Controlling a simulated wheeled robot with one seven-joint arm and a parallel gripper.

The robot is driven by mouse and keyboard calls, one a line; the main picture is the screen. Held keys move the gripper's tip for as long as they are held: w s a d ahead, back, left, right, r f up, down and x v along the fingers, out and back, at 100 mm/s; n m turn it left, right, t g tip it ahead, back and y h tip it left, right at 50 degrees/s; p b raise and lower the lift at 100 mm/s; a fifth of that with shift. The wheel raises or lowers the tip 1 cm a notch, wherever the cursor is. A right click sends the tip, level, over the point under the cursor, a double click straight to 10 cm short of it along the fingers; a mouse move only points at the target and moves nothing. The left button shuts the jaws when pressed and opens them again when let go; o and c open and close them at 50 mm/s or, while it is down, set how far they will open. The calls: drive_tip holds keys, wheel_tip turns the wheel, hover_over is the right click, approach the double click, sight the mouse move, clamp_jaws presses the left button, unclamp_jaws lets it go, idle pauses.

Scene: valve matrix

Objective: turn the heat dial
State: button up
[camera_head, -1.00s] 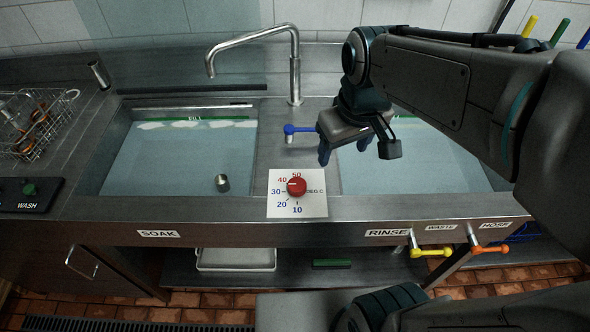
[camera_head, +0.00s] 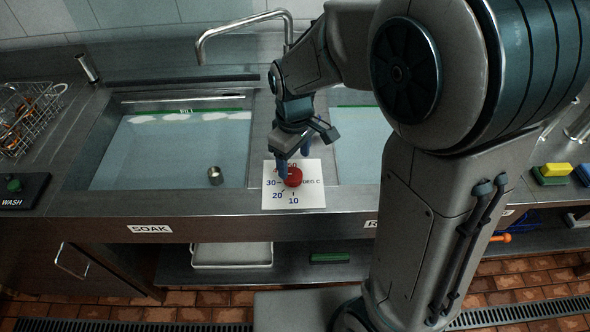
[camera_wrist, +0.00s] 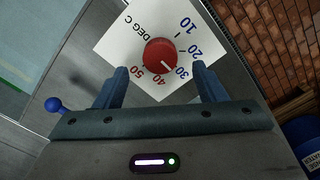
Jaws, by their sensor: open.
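The heat dial is a red round knob (camera_head: 293,177) on a white plate (camera_head: 308,200) marked DEG C with numbers from 10 to 50. It sits on the front ledge between the two sinks. In the wrist view the red knob (camera_wrist: 160,55) has a pale pointer line directed between 30 and 40. My gripper (camera_head: 293,168) is just above and behind the dial, pointing down. In the wrist view its two blue fingers (camera_wrist: 160,82) are apart, one to each side of the knob's near edge, with nothing between them gripped. Part of the upper scale is hidden in the head view.
The soak sink (camera_head: 175,155) with water lies left, holding a small metal cylinder (camera_head: 215,175). A tall faucet (camera_head: 240,22) stands behind. A blue-ended lever (camera_wrist: 54,105) shows in the wrist view. A wire basket (camera_head: 28,115) and the WASH button (camera_head: 14,186) are far left.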

sight(294, 175)
drive_tip(key=shift+f, duration=2.65)
drive_tip(key=c, duration=1)
